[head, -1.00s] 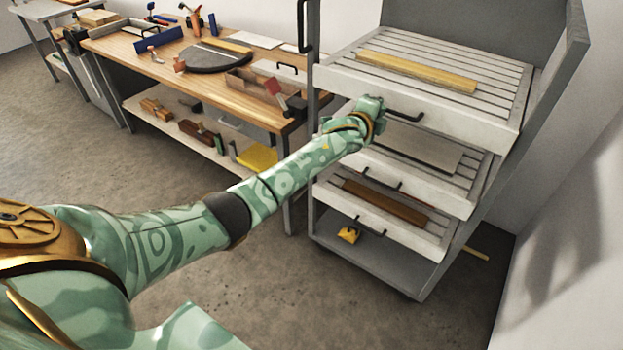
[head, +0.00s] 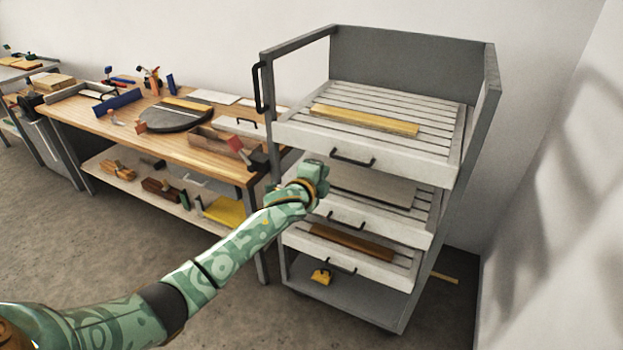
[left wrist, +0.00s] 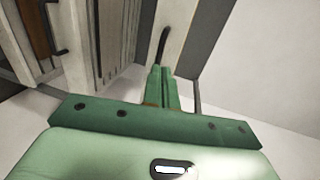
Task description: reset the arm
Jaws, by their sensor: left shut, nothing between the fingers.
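My left arm comes in from the lower left of the head view. Its green gripper (head: 316,178) is in front of the grey cart's left side, just below and left of the top drawer's black handle (head: 353,158). In the left wrist view the gripper's two fingers (left wrist: 161,88) are together with nothing between them. A black handle (left wrist: 164,45) shows just beyond the fingertips there; whether they touch cannot be told. My right gripper is not in view.
The cart's slatted top drawer (head: 455,160) bears a yellow wooden strip (head: 365,119). The lower drawers (head: 400,230) also stand pulled out, holding boards. A wooden workbench (head: 185,150) with tools stands left of the cart. A white wall (head: 545,170) is at right. Floor in front is clear.

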